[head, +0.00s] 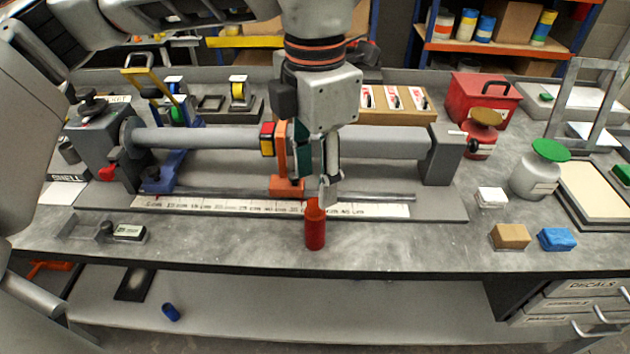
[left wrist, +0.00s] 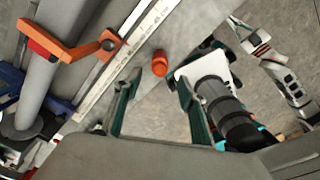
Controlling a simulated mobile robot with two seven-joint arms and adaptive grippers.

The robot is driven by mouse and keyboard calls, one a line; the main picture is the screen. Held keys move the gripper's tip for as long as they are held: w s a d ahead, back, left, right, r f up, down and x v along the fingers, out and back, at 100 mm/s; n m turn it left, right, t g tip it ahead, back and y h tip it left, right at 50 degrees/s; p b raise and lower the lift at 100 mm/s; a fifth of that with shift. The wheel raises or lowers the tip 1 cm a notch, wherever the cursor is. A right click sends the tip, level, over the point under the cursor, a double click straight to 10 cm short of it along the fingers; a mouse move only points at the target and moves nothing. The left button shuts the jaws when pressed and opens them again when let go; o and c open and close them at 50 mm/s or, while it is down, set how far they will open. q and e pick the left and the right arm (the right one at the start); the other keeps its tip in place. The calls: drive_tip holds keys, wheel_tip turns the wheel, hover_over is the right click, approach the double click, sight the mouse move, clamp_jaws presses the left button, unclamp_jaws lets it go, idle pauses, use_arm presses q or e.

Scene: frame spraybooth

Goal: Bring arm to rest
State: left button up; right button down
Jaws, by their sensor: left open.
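My left gripper (head: 317,188) hangs over the front of the workbench with its fingers pointing down. Its jaws are open, and the two fingers stand apart with nothing between them in the left wrist view (left wrist: 158,95). An orange-red cylinder (head: 315,228) stands upright on the bench just below the fingertips in the head view. It also shows beyond the fingers in the left wrist view (left wrist: 160,62).
A long grey tube (head: 385,141) lies in a fixture behind the gripper, with an orange clamp (head: 287,170) and a ruler strip (head: 240,207) in front. A tan block (head: 510,236) and a blue block (head: 556,239) sit at right.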

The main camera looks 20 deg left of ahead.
drive_tip(key=shift+w+r, duration=0.15)
drive_tip(key=shift+w, duration=0.15)
